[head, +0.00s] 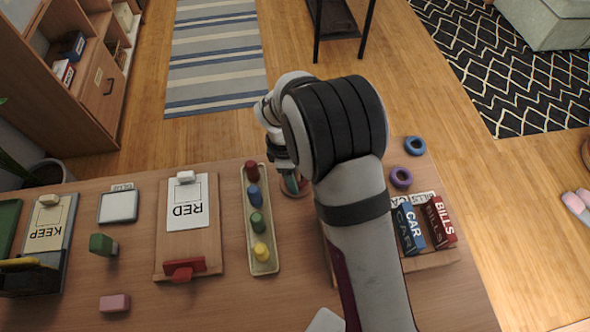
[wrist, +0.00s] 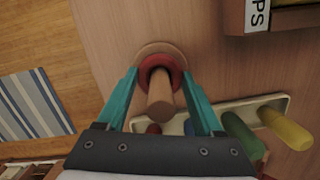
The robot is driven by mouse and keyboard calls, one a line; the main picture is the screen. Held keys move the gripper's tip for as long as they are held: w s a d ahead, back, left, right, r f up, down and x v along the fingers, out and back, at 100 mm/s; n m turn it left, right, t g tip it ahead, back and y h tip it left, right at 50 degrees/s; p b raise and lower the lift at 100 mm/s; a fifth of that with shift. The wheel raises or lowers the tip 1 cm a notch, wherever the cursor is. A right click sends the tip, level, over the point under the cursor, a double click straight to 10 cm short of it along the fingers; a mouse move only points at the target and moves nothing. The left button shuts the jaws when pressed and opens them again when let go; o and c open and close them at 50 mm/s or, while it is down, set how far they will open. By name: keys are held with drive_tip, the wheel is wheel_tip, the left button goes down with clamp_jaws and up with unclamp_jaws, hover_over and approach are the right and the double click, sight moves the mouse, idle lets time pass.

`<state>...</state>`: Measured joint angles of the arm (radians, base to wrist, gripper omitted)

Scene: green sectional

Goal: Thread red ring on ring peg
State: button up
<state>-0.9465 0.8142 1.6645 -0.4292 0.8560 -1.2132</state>
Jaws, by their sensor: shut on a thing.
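The red ring (wrist: 179,73) is in the wrist view, between the teal fingertips of my gripper (wrist: 161,74), which is shut on it. The wooden ring peg (wrist: 161,101) passes through the ring and its tip points toward the wrist camera. The ring is around the peg, low down near the round base (wrist: 158,46). I cannot tell if it touches the base. In the head view, my gripper (head: 293,182) is mostly hidden behind my arm, at the peg's base; the ring and the peg are not clearly visible there.
A tray (head: 264,267) with red, blue, green and yellow pegs stands just left of my gripper. Purple (head: 400,177) and blue (head: 414,145) rings lie to the right. A holder (head: 432,261) with CAR and BILLS blocks is at right. The RED clipboard (head: 190,240) lies left.

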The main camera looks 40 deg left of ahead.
drive_tip(key=o, duration=1.3)
drive_tip(key=shift+r, duration=0.15)
drive_tip(key=r, duration=0.5)
drive_tip(key=a+r, duration=0.1)
drive_tip(key=r, duration=0.4)
drive_tip(key=s+a+r, duration=0.1)
drive_tip(key=r, duration=0.4)
drive_tip(key=shift+s+r, duration=0.1)
drive_tip(key=shift+r, duration=0.1)
